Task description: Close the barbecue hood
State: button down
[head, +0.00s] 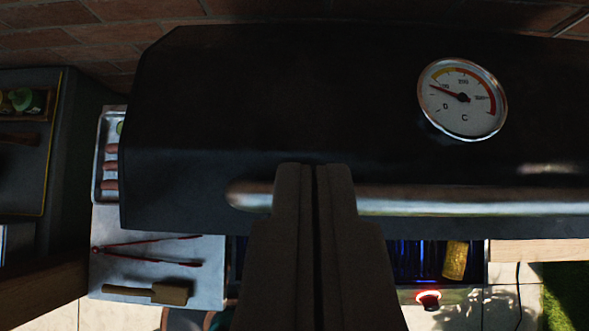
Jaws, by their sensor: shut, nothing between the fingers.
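The black barbecue hood (290,100) fills most of the head view, with a round temperature gauge (462,98) on its upper right. Its silver bar handle (450,199) runs along the lower edge. A narrow opening shows under the hood edge, with the dark grill inside and a yellow item (455,260) in it. My gripper (314,168) is in the lower middle, its fingers together and empty. The fingertips overlap the handle in the picture; I cannot tell whether they touch it. The fingers hide part of the handle and the opening.
A metal side shelf (210,250) at left holds red tongs (145,250), a brush (150,292) and a tray of food (106,180). A lit red knob (428,299) is below the grill. A dark cabinet (80,150) stands far left, a brick wall (60,45) behind.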

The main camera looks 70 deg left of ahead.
jog(key=x, duration=0.9)
jog(key=shift+s+d+f, duration=0.2)
jog(key=shift+s+d, duration=0.3)
jog(key=shift+d, duration=0.1)
jog(key=shift+s+d+f, duration=0.25)
jog(key=shift+s+d, duration=0.2)
jog(key=shift+d, duration=0.1)
jog(key=shift+s+d+f, duration=0.25)
jog(key=shift+d, duration=0.15)
